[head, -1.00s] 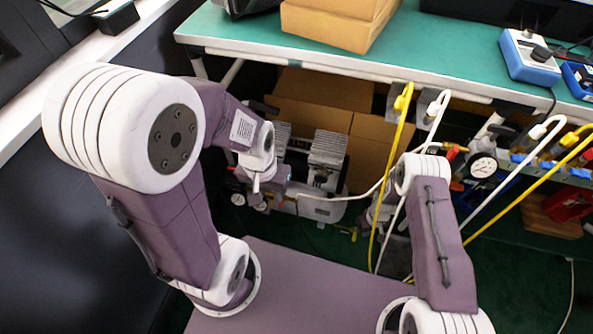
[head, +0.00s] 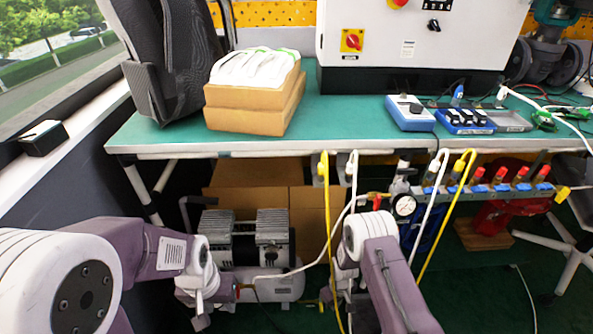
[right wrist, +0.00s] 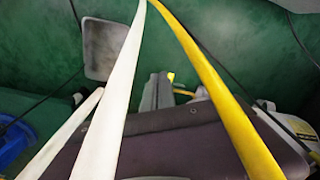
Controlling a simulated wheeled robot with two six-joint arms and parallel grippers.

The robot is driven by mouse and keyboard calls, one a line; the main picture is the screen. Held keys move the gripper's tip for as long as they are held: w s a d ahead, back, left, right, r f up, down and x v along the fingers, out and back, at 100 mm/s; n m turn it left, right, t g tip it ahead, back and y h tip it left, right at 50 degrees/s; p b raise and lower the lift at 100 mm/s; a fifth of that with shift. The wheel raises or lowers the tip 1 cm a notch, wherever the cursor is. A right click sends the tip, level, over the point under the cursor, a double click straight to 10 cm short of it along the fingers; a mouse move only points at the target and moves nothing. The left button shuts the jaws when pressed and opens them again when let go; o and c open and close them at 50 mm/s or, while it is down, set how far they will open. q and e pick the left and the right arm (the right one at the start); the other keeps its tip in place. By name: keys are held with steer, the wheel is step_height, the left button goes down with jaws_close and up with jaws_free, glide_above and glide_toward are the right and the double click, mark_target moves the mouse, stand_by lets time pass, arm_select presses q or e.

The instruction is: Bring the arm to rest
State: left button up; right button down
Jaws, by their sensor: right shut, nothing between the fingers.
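Both of my purple and white arms show low in the head view. My left arm is bent, and its gripper (head: 201,318) hangs low in front of the compressor, small and with unclear fingers. My right arm is folded below the bench front. Its gripper (head: 346,286) is shut and empty, mostly hidden behind my arm and the hoses. In the right wrist view, a white hose (right wrist: 117,95) and a yellow hose (right wrist: 217,85) cross close to the camera. I cannot make out the fingers clearly there.
A green-topped bench (head: 345,125) holds cardboard boxes (head: 250,118), a backpack (head: 170,70) and blue instruments (head: 409,112). Below stand a compressor (head: 250,245) and cartons. A gauge (head: 404,205) and an air manifold (head: 500,192) sit under the bench edge, with hoses hanging beside my right arm.

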step_height(320, 180, up, 21)
steer(key=s+d+m+p, duration=0.1)
steer(key=s+d+m, duration=0.2)
steer(key=s+d+r+m+t, duration=0.1)
steer(key=s+d+r+m, duration=0.15)
steer(key=s+r, duration=0.8)
step_height(320, 180, up, 38)
steer(key=p, duration=3.8)
steer(key=shift+a+p, duration=0.35)
steer(key=shift+a, duration=0.05)
steer(key=shift+w, duration=0.1)
